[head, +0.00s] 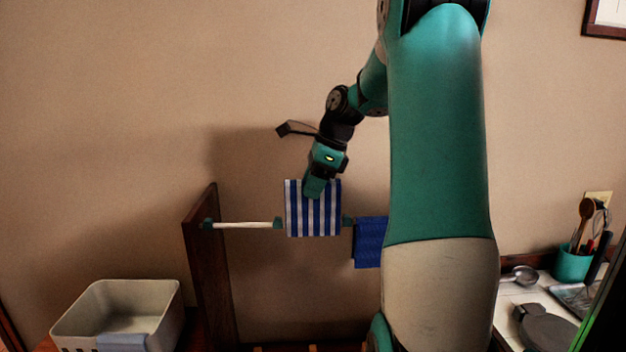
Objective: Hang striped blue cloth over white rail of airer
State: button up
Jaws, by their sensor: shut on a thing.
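The striped blue and white cloth (297,212) hangs from my gripper (314,190) in the head view. My gripper points down and is shut on the cloth's upper part. The white rail (248,225) of the airer runs level at the left of the cloth, and the cloth hides the part of it to the right. The cloth's lower edge reaches a little below the rail's height. I cannot tell whether the cloth touches the rail or hangs in front of it. The airer's dark wooden side post (208,275) stands at the left end of the rail.
A plain dark blue cloth (369,243) hangs just right of the striped one. A pale basket (120,312) with a light blue cloth (122,343) at its front stands at lower left. A teal utensil pot (573,263) and a dark pan (548,328) are on the right counter.

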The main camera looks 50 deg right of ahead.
aim_at(313, 220)
jog(key=shift+f+b, duration=1.95)
jog(key=shift+f, duration=2.45)
jog(key=o, duration=1.2)
jog(key=shift+o, duration=0.2)
jog(key=p+v, duration=0.4)
jog(key=v, duration=1.3)
jog(key=shift+d+r+p, duration=0.15)
jog(key=shift+p, duration=0.15)
